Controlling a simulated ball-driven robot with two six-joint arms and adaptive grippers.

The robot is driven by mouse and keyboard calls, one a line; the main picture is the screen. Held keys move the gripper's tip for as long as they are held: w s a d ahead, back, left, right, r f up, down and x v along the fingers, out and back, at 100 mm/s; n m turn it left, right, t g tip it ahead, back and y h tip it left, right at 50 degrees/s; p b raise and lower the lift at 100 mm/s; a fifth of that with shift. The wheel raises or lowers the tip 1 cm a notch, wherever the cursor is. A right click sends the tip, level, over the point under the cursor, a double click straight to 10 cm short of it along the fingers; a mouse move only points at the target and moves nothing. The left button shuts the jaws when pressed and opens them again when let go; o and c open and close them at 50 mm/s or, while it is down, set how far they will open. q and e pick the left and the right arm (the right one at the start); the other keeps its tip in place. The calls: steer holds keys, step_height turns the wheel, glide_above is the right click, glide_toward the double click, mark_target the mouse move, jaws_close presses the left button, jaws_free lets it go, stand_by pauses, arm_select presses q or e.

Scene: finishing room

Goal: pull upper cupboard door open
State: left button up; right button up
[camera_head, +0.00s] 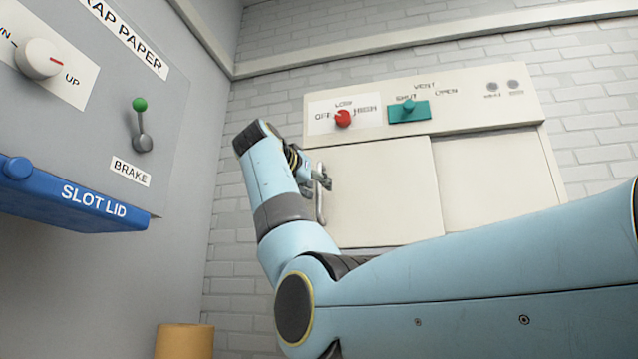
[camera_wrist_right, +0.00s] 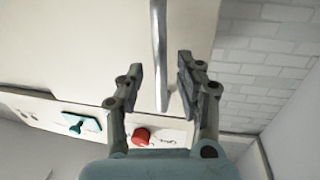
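The cream wall cupboard has a left door (camera_head: 385,190) that looks closed, with an upright metal bar handle (camera_head: 320,207) near its left edge. My right gripper (camera_head: 324,178) is at the upper part of this handle. In the right wrist view the handle (camera_wrist_right: 160,50) runs between the two fingers of my right gripper (camera_wrist_right: 161,72). The fingers are open, with a visible gap on each side of the bar. My left gripper is not in view.
Above the doors are a red knob (camera_head: 343,118) and a teal vent slider (camera_head: 408,111). A second cream panel (camera_head: 495,180) is to the right. A grey panel with a blue slot lid (camera_head: 75,195) stands at left. A yellow cylinder (camera_head: 184,341) is below.

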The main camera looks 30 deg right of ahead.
steer(key=shift+x, duration=1)
steer(key=shift+c, duration=0.4)
jaws_close()
steer(key=shift+w+f, duration=0.1)
steer(key=shift+f, duration=0.05)
